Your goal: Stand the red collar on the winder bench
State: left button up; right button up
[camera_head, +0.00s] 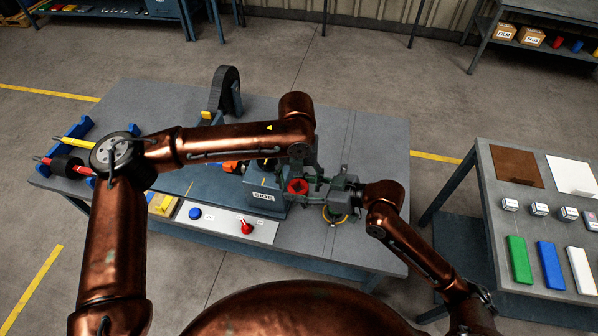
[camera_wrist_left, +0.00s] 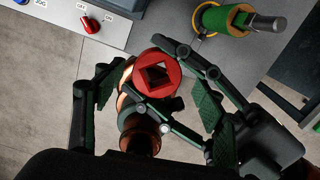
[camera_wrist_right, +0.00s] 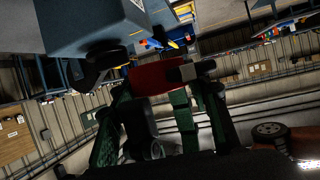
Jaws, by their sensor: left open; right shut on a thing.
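The red collar (camera_head: 297,187) is held up over the front of the grey bench (camera_head: 375,150), beside the grey machine housing. My right gripper (camera_head: 318,184) is shut on it from the right. In the left wrist view the collar (camera_wrist_left: 172,86) shows a square hole facing the camera. In the right wrist view the collar (camera_wrist_right: 152,78) appears side-on between the right fingers. My left gripper (camera_head: 303,170) is open close to the collar, with its fingers around it; I cannot tell whether they touch it. The fingers of both grippers overlap in view.
A control panel with a blue button (camera_head: 195,213) and red knob (camera_head: 246,227) lies along the bench front. A green roll (camera_wrist_left: 222,19) is close by. Blue stands with rollers (camera_head: 75,143) are at left. A second table (camera_head: 487,190) stands right.

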pick_arm(q)
jog(key=shift+f, duration=0.9)
jog(key=shift+c, duration=0.5)
jog(key=shift+s+d, duration=0.1)
jog(key=shift+d, duration=0.05)
jog(key=c, duration=1.3)
pick_arm(e)
jog(key=shift+r, duration=0.1)
pick_arm(q)
jog(key=shift+c, duration=0.3)
pick_arm(e)
jog(key=o, duration=1)
jog(key=shift+a, duration=0.1)
jog(key=o, duration=0.5)
jog(key=shift+c, duration=0.2)
